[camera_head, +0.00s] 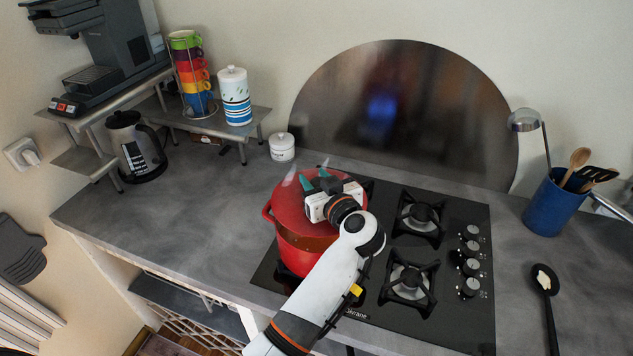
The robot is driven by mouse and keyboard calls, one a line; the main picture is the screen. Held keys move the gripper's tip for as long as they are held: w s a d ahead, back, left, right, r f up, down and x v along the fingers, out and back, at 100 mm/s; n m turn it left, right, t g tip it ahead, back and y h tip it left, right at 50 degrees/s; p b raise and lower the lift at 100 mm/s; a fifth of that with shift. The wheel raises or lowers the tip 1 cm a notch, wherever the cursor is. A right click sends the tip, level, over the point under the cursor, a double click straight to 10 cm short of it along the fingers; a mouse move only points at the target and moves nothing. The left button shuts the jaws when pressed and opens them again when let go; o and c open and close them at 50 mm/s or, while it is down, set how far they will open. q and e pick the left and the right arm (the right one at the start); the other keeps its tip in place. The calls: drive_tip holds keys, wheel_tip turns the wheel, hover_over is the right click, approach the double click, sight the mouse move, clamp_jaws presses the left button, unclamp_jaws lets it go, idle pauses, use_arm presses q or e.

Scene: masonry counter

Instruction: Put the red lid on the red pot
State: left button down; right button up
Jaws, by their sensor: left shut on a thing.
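The red pot (296,257) stands on the left part of the black gas hob, with one side handle showing at its left. The red lid (290,207) is over the pot's mouth. A darker band shows between the lid's near edge and the pot wall, and I cannot tell whether the lid rests fully on the rim. My left gripper (318,183) reaches over the lid from the front, with its teal-tipped fingers at the top of the lid. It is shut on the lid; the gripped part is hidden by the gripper. My right gripper is not in view.
The hob (451,290) has free burners right of the pot. A round metal splash plate (440,110) stands behind it. A small white jar (282,147) is behind the pot. A blue utensil holder (553,205) and a black spoon (550,310) are at right.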

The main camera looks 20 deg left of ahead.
use_arm(q)
drive_tip(key=shift+f+b, duration=0.4)
drive_tip(key=shift+b, duration=0.15)
drive_tip(key=shift+s+d+f+b, duration=0.1)
drive_tip(key=shift+f+b, duration=0.1)
drive_tip(key=shift+b, duration=0.1)
drive_tip(key=shift+f+b, duration=0.6)
drive_tip(key=shift+b, duration=0.25)
drive_tip(key=shift+f, duration=0.65)
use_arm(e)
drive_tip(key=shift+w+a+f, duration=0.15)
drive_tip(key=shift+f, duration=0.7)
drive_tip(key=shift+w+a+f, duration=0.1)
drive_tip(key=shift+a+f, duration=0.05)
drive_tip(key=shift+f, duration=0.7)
use_arm(q)
drive_tip(key=shift+f+p, duration=0.45)
drive_tip(key=shift+f, duration=0.1)
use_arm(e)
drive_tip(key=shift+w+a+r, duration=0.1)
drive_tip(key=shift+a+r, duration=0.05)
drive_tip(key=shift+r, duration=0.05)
use_arm(q)
drive_tip(key=c, duration=0.8)
unclamp_jaws()
drive_tip(key=shift+c, duration=0.2)
drive_tip(key=shift+f, duration=0.15)
